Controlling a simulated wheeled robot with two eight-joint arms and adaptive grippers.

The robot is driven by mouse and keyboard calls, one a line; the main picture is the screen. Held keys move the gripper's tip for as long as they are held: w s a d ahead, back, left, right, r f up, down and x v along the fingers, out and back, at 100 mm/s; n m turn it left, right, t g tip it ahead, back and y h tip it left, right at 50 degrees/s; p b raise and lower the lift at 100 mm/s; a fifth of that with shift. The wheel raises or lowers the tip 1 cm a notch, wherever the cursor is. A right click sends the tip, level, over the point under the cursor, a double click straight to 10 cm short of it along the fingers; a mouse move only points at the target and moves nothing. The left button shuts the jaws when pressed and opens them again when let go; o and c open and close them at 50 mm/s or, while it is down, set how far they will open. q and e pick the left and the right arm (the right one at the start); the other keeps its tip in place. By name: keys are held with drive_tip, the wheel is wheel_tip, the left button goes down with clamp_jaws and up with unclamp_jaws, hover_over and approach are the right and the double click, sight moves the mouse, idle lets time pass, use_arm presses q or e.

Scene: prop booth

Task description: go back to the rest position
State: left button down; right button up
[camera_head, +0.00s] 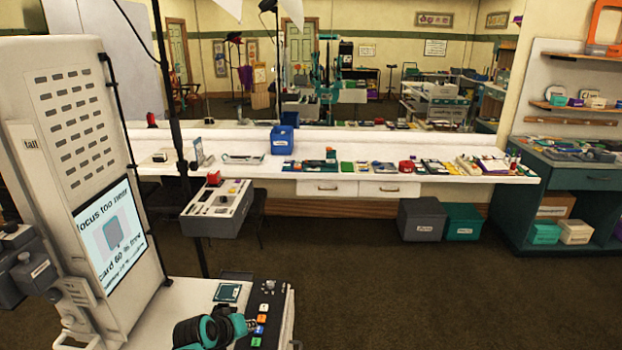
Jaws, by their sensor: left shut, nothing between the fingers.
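My left gripper (246,324) shows at the bottom of the view, at the end of a teal and black arm link. Its fingers are shut and hold nothing. It is close beside the black button panel (268,303) of the big beige machine (75,120); I cannot tell whether it touches the panel. The panel has a knob and several coloured buttons. The machine's screen (110,235) shows a grey-green card shape and text that begins "focus too near". My right gripper is not in view.
A grey control box (217,208) stands behind the panel. A long white counter (400,178) with a blue bin (283,140) and many small items runs under a mirror. A dark pole stands near the machine. The brown floor (420,290) to the right is clear.

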use_arm(q)
drive_tip(key=s+r+m+y, duration=0.1)
drive_tip(key=s+r+m, duration=0.1)
drive_tip(key=s, duration=0.8)
drive_tip(key=s+r+m+g+y, duration=0.1)
drive_tip(key=s+r+m, duration=0.1)
drive_tip(key=s, duration=0.9)
drive_tip(key=shift+s+a+r+y, duration=0.25)
drive_tip(key=shift+r+y, duration=0.05)
drive_tip(key=shift+r, duration=0.6)
